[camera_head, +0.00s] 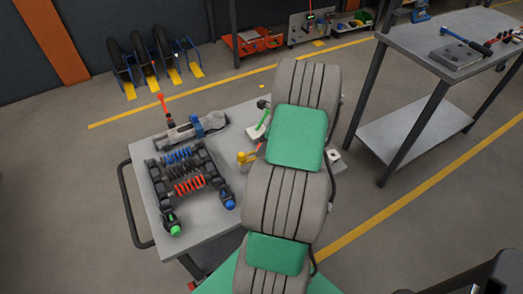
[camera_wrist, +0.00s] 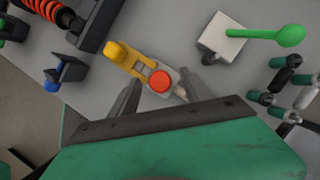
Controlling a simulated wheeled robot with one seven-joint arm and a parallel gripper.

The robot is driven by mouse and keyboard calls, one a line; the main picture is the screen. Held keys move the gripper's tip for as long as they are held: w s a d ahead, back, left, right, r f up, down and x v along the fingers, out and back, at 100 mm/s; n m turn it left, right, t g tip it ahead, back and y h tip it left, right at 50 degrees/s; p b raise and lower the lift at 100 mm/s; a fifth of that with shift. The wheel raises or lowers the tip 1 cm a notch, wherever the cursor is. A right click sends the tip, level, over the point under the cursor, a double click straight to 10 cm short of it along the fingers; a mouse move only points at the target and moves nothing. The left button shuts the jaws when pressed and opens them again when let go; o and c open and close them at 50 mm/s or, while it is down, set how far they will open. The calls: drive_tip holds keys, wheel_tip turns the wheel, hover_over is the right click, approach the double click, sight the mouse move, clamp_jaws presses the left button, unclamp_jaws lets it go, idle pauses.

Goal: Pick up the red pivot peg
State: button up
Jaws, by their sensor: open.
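In the wrist view a round red top (camera_wrist: 160,81), which looks like the red pivot peg seen from above, sits on a pale plate beside a yellow clamp-like part (camera_wrist: 120,53). My gripper (camera_wrist: 159,77) is open, with one finger on each side of the red top. I cannot tell whether the fingers touch it or how high they are above it.
A green ball-ended lever on a white block (camera_wrist: 221,38) is to the right in the wrist view. Suspension-like parts with coil springs (camera_head: 188,186) crowd the cart top (camera_head: 215,215). A red upright piece (camera_head: 163,105) stands at its back left. A grey bench (camera_head: 415,42) is at right.

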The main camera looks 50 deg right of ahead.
clamp_jaws()
idle(0.5)
drive_tip(key=shift+r, duration=0.15)
